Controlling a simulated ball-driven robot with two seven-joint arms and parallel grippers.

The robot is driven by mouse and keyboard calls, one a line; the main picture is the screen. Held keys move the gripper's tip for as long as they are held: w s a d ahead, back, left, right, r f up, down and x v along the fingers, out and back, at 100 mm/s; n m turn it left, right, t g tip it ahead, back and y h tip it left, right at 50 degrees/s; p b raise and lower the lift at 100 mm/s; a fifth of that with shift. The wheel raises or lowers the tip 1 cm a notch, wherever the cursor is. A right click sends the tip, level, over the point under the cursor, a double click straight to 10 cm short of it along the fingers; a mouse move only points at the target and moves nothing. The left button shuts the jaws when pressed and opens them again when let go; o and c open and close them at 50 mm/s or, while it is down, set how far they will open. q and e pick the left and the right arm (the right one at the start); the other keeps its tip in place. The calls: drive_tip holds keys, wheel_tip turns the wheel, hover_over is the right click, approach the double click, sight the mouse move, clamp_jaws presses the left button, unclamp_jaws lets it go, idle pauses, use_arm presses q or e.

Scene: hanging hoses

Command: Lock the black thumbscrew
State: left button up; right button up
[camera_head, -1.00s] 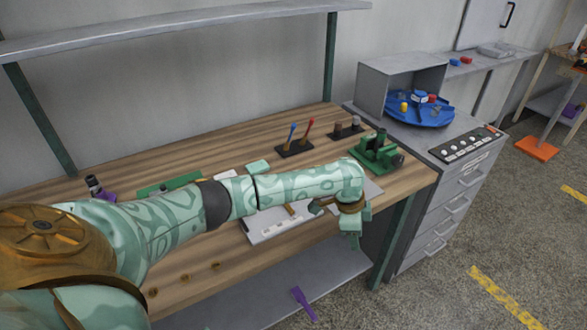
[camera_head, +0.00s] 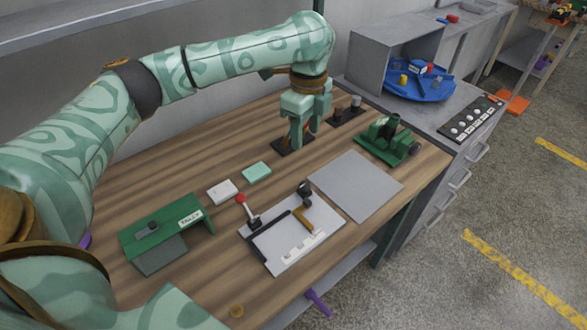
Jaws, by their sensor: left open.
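A black round knob (camera_head: 304,188), which looks like the thumbscrew, stands at the far edge of a white plate fixture (camera_head: 270,256) on the wooden bench. Whether it is locked cannot be told. The plate also bears a red-knobbed lever (camera_head: 242,203), a black bar (camera_head: 270,235), a brass-coloured piece (camera_head: 303,220) and a white stepped strip (camera_head: 305,244). My left gripper (camera_head: 304,135) points down, open, beyond the fixture and over the black tool stand (camera_head: 288,148). It partly hides the tools there, and whether it touches them is unclear. My right gripper is out of view.
A green box marked TALLY (camera_head: 165,225), a white block (camera_head: 222,191) and a mint block (camera_head: 257,173) lie left of the fixture. A grey mat (camera_head: 355,185) and a green vise-like device (camera_head: 388,142) are to the right. A blue turntable (camera_head: 420,85) stands on the grey cabinet.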

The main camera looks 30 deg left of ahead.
use_arm(q)
drive_tip(key=b, duration=0.3)
hover_over(304, 184)
wheel_tip(304, 184, down, 6)
wheel_tip(304, 184, down, 9)
drive_tip(key=b, duration=0.4)
drive_tip(key=shift+r+b, duration=0.1)
drive_tip(key=shift+b, duration=0.3)
drive_tip(key=shift+f+b, duration=0.3)
drive_tip(key=shift+f, duration=0.35)
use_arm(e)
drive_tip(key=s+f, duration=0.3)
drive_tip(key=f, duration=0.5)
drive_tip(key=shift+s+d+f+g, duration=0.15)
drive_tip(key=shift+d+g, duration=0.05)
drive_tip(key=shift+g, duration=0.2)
use_arm(q)
drive_tip(key=shift+r, duration=0.1)
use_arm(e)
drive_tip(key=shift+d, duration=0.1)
use_arm(q)
drive_tip(key=shift+c, duration=0.6)
drive_tip(key=c, duration=0.9)
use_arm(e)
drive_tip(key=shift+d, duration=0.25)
